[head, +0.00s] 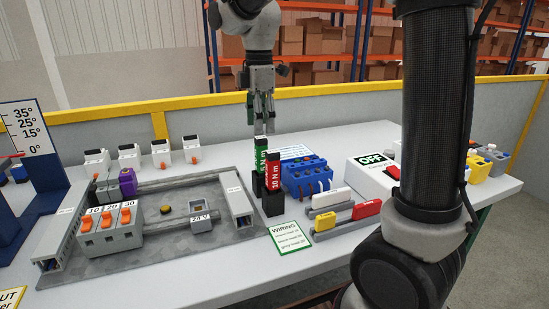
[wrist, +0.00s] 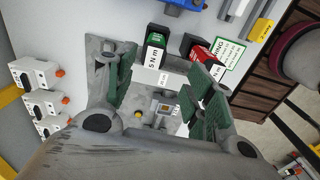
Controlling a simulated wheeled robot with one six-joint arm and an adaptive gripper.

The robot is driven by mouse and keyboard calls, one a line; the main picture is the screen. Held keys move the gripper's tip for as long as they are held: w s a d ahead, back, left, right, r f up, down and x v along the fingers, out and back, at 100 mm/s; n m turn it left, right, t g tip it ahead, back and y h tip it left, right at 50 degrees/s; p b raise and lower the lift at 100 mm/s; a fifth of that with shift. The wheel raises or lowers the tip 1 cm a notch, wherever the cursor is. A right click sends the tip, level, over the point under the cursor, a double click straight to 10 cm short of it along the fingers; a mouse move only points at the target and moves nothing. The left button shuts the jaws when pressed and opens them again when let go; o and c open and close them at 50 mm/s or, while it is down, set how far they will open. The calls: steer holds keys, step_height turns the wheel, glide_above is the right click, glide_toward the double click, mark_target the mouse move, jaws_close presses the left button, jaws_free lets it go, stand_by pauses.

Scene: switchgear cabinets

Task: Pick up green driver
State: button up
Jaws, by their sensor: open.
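The green driver (head: 261,156), marked 5 N m, stands upright in a dark holder on the table, close to the red driver (head: 273,172), marked 10 N m. My gripper (head: 263,122) points down above the green driver, open and empty. In the wrist view the green driver (wrist: 157,41) shows beyond the gap between the open fingers of my gripper (wrist: 162,72), apart from them. The red driver (wrist: 199,47) shows to its right, beyond the right finger. The lower parts of both drivers are partly hidden in the head view.
A grey panel (head: 175,235) with breakers and a 24 V module lies left of the drivers. A blue terminal block (head: 306,174), fuse-like bars and an OFF box (head: 373,172) stand to the right. A WIRING card (head: 290,238) lies in front.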

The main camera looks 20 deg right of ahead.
mark_target(261, 139)
steer(key=shift+w+f, duration=0.2)
steer(key=shift+f, duration=0.4)
steer(key=f, duration=0.7)
steer(key=shift+w+d, duration=0.2)
steer(key=shift+w, duration=0.15)
steer(key=shift+r, duration=0.1)
jaws_close()
